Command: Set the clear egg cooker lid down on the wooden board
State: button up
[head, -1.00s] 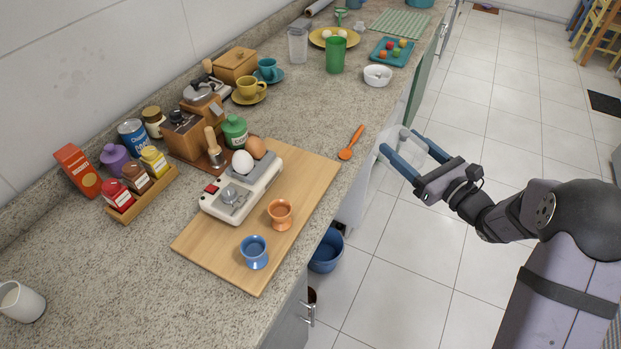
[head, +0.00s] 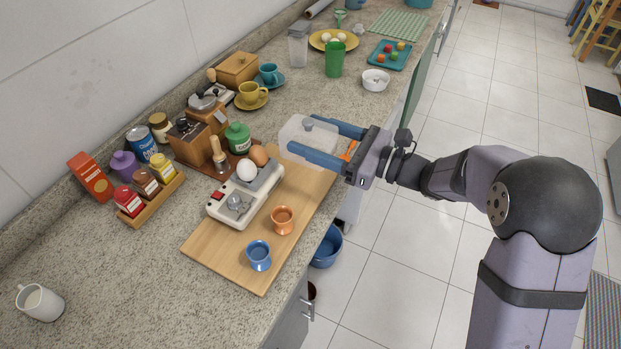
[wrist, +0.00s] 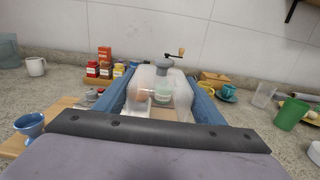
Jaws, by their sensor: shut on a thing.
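The clear egg cooker lid (head: 306,133) is between the blue fingers of my gripper (head: 325,143), which is shut on it. In the head view the lid appears over the far right end of the wooden board (head: 222,257); the gap beneath it is hard to judge. In the wrist view the lid (wrist: 150,86) is seen between both fingers, with things behind showing through it. The white egg cooker (head: 222,208) stands on the board, with a white egg (head: 247,170) and a brown egg (head: 259,156) at its far end.
An orange egg cup (head: 283,220) and a blue egg cup (head: 258,255) stand on the board's near part. A green jar (head: 238,138) and coffee grinder (head: 190,140) stand behind the cooker.

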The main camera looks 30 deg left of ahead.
jog(key=shift+f+p, duration=0.65)
jog(key=shift+f, duration=4.35)
jog(key=shift+f, duration=0.1)
jog(key=o, duration=1.1)
jog(key=shift+d, duration=0.15)
jog(key=d+b, duration=0.2)
jog(key=d, duration=0.9)
jog(key=shift+d+b, duration=0.3)
jog(key=shift+d, duration=0.1)
